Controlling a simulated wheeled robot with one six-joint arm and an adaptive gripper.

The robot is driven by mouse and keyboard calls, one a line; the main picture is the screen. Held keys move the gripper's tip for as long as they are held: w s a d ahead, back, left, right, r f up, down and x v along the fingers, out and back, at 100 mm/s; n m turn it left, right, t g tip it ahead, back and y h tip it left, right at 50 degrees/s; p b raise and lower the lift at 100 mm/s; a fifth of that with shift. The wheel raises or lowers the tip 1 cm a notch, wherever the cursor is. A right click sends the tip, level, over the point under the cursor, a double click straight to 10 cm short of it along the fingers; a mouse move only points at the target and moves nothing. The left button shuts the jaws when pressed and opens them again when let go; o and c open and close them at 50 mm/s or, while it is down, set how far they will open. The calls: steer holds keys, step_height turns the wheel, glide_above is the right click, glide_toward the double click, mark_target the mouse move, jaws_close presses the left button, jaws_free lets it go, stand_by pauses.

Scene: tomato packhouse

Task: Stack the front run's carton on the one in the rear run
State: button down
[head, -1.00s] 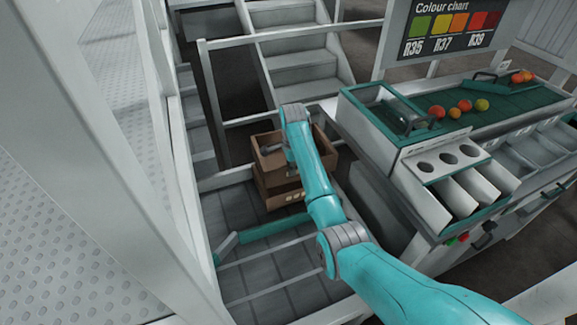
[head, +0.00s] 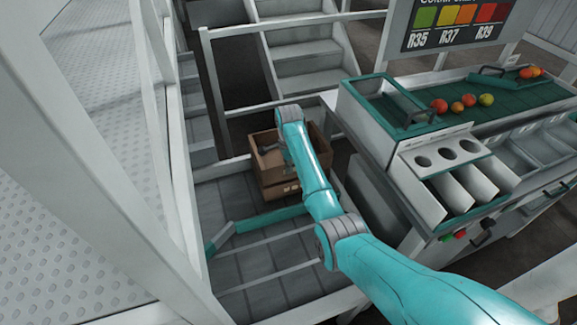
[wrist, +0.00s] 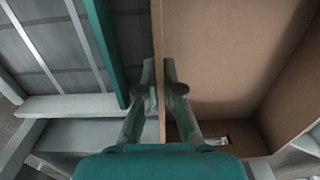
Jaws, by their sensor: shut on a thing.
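An open brown carton (head: 322,146) is at the rear of the tiled run, mostly behind my arm in the head view. A second carton (head: 274,192) shows as a lower brown band directly beneath it; I cannot tell whether the two touch. My gripper (wrist: 159,76) is shut on the upper carton's wall, with one finger inside and one outside. In the wrist view the held carton's bare inside (wrist: 225,50) fills the right side. In the head view my gripper (head: 268,147) is small and partly hidden by my arm.
A teal bar (head: 262,220) crosses the grey run (head: 240,260) in front of the cartons. White rails and steps (head: 305,60) stand behind. A sorting bench (head: 400,150) with tomatoes stands close on the right. The front part of the run is clear.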

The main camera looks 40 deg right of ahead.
steer(key=shift+f, duration=0.9)
stand_by(0.5)
steer(key=c, duration=1.2)
jaws_free()
steer(key=shift+c, duration=0.2)
steer(key=c, duration=0.3)
steer(key=shift+r, duration=3.5)
